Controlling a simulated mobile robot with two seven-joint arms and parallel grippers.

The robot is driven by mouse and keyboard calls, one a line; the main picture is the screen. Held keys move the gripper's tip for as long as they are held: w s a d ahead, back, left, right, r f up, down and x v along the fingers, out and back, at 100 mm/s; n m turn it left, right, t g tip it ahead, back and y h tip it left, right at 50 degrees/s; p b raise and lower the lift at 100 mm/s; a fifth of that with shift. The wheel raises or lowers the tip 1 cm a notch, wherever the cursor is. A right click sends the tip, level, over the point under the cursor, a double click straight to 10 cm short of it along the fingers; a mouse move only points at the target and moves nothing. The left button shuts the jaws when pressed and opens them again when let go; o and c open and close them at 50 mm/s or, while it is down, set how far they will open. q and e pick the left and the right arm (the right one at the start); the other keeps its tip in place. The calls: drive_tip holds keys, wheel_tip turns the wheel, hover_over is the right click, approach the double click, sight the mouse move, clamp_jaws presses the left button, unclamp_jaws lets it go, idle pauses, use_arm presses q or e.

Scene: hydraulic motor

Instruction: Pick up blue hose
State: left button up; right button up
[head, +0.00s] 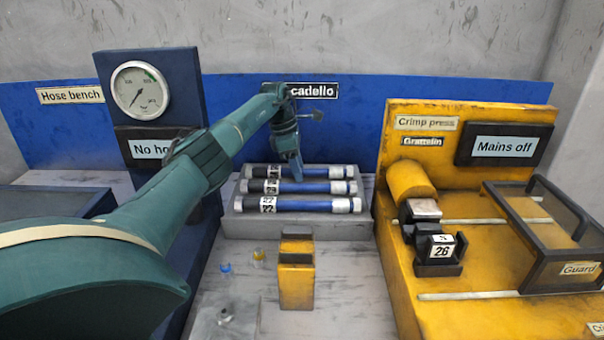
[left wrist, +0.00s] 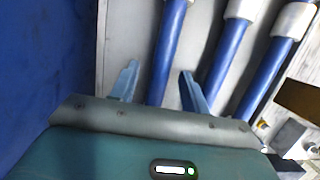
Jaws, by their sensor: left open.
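Three blue hoses lie side by side on a grey rack (head: 300,226): a back hose (head: 321,172), a middle hose (head: 318,188) and a front hose (head: 305,205). Each has a dark end with a number tag at left and a pale collar at right. My left gripper (head: 292,172) points down over the back hose, near mid-length. In the left wrist view the open fingers (left wrist: 159,84) stand either side of the back hose (left wrist: 168,48); the other two hoses lie to the right. Whether the fingers touch the hose I cannot tell. My right gripper is not in view.
A blue back panel (head: 450,90) rises close behind the rack. A gauge post (head: 185,75) stands left, and a yellow crimp press (head: 400,270) with a guard (head: 545,245) stands right. A yellow block (head: 296,285) and small fittings (head: 225,268) sit in front.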

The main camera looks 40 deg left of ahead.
use_arm(q)
drive_tip(key=shift+f, duration=0.1)
clamp_jaws()
idle(0.4)
